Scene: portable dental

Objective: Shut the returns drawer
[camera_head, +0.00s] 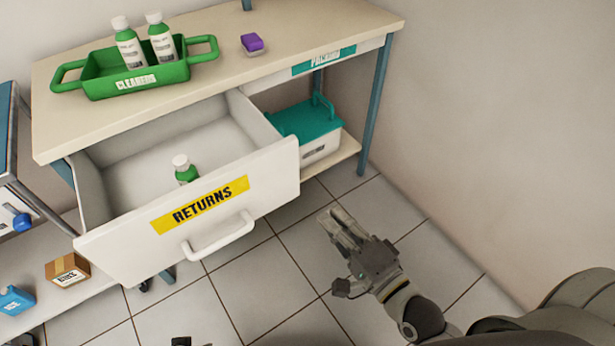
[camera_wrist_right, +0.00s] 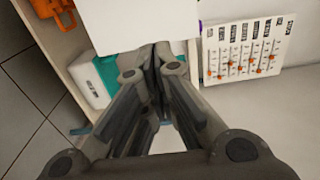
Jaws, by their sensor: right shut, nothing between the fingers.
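The returns drawer (camera_head: 284,176) is white with a yellow "RETURNS" label (camera_head: 200,205) and a white bar handle (camera_head: 218,237). It stands pulled far out from under the bench in the head view. A green bottle with a white cap (camera_head: 184,170) stands inside it. My right gripper (camera_head: 338,217) is shut and empty, to the right of the drawer front and apart from it in the head view. In the right wrist view the shut fingers (camera_wrist_right: 155,75) point toward a white panel (camera_wrist_right: 140,22), probably the drawer; contact cannot be told.
The bench top (camera_head: 290,30) holds a green tray (camera_head: 140,82) with two bottles and a purple block (camera_head: 252,43). A teal-lidded box (camera_head: 305,125) sits on the lower shelf. A cardboard box (camera_head: 68,270) is at left. Tiled floor (camera_head: 260,280) is clear before the drawer.

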